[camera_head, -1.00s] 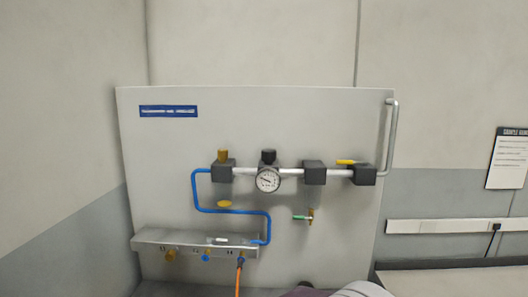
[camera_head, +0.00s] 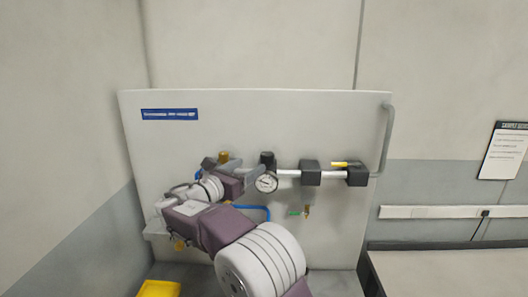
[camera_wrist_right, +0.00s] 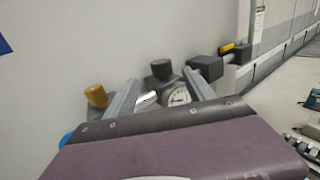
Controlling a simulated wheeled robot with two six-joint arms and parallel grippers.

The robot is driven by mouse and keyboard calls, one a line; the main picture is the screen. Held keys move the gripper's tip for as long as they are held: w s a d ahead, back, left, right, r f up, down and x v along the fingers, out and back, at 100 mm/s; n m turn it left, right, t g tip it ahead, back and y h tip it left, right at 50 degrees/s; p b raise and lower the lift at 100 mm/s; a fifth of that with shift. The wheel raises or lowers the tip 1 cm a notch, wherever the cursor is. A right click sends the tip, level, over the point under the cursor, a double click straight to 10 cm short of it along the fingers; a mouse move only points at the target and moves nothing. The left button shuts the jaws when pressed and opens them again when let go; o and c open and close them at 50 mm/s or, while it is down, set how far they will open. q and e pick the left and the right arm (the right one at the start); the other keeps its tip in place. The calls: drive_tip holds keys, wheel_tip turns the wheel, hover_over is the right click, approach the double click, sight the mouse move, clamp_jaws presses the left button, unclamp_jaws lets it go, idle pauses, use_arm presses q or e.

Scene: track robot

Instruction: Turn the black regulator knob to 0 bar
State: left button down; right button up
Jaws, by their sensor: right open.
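The black regulator knob (camera_head: 267,157) stands on top of the regulator, above the round white gauge (camera_head: 266,182), on the pipe panel. The needle reading is too small to tell. My right gripper (camera_head: 249,175) is just left of the regulator, its fingers partly hidden by its purple body. In the right wrist view its two grey fingers (camera_wrist_right: 160,76) are spread apart and empty. The knob (camera_wrist_right: 161,69) shows beyond and between the fingertips, with the gauge (camera_wrist_right: 177,95) below it. I cannot tell any contact with the knob. My left gripper is not in view.
A brass knob (camera_head: 223,157) stands left of the regulator, close to my right wrist. A yellow-handled valve (camera_head: 341,164) and a vertical pipe (camera_head: 387,140) are to the right. A small green-handled valve (camera_head: 296,213) is below. A yellow object (camera_head: 158,289) lies at the bottom left.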

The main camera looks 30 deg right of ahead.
sight(264, 158)
drive_tip(key=p+x, duration=0.4)
drive_tip(key=x, duration=0.4)
drive_tip(key=shift+d, duration=0.35)
drive_tip(key=shift+w+d+f, duration=0.15)
drive_tip(key=shift+w+d, duration=0.1)
drive_tip(key=shift+s, duration=0.1)
